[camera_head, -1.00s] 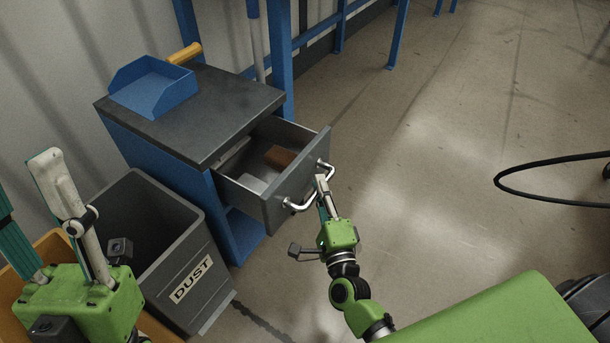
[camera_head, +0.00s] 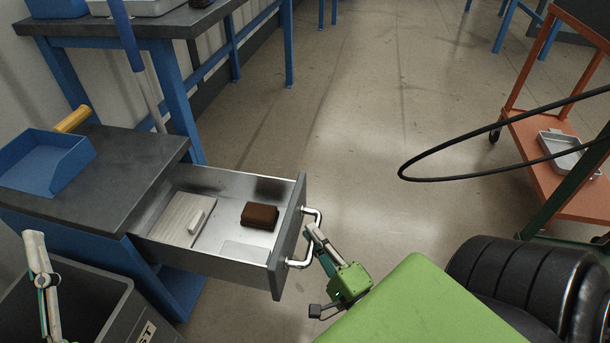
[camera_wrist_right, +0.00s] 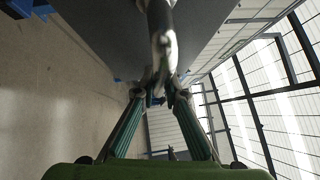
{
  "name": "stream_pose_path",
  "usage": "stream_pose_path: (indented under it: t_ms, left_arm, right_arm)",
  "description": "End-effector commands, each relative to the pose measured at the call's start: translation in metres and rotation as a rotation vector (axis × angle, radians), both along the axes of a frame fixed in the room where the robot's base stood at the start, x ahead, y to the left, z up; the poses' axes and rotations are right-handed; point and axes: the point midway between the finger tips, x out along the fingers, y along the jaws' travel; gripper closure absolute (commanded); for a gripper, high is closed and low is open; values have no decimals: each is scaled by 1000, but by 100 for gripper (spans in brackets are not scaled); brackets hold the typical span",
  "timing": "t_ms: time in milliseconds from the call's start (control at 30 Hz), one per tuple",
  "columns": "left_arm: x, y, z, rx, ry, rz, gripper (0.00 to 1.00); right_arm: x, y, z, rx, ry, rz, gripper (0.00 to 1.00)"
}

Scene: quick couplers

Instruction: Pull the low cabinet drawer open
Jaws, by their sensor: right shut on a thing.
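The low cabinet (camera_head: 120,160) has a dark top and blue sides. Its grey drawer (camera_head: 215,262) is pulled well out to the right, and its inside is in plain view. The drawer has a bent metal handle (camera_head: 318,222) on its front. My right gripper (camera_head: 314,236) is shut on the handle; in the right wrist view the handle (camera_wrist_right: 161,45) runs down between the two fingertips (camera_wrist_right: 160,92). My left gripper (camera_head: 38,262) shows only in part at the lower left edge, and its jaw state is unclear.
The drawer holds a brown block (camera_head: 260,215) and a pale flat box (camera_head: 182,220). A grey dust bin (camera_head: 95,305) stands in front. A black cable (camera_head: 402,165) loops at right near an orange cart (camera_head: 545,165). The middle floor is clear.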

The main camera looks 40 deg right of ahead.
Motion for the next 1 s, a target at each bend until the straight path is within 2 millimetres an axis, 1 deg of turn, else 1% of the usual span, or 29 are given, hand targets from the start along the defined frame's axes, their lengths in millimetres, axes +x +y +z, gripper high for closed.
stream_pose_path:
  t_ms: [333, 367, 400, 767, 867, 1000]
  left_arm:
    - [0, 0, -1, 1, 3, 0, 60]
    - [0, 0, -1, 1, 3, 0, 60]
    - [0, 0, -1, 1, 2, 0, 60]
    - [0, 0, 0, 1, 2, 0, 60]
    - [0, 0, 0, 1, 2, 0, 60]
    - [0, 0, 0, 1, 2, 0, 60]
  right_arm:
    - [-1, 0, -1, -1, 2, 0, 100]
    - [-1, 0, -1, -1, 2, 0, 81]
    - [-1, 0, -1, 0, 2, 0, 71]
    - [-2, 0, -1, -1, 1, 0, 71]
    - [-10, 1, -3, -1, 4, 0, 71]
    - [-34, 4, -6, 1, 6, 1, 71]
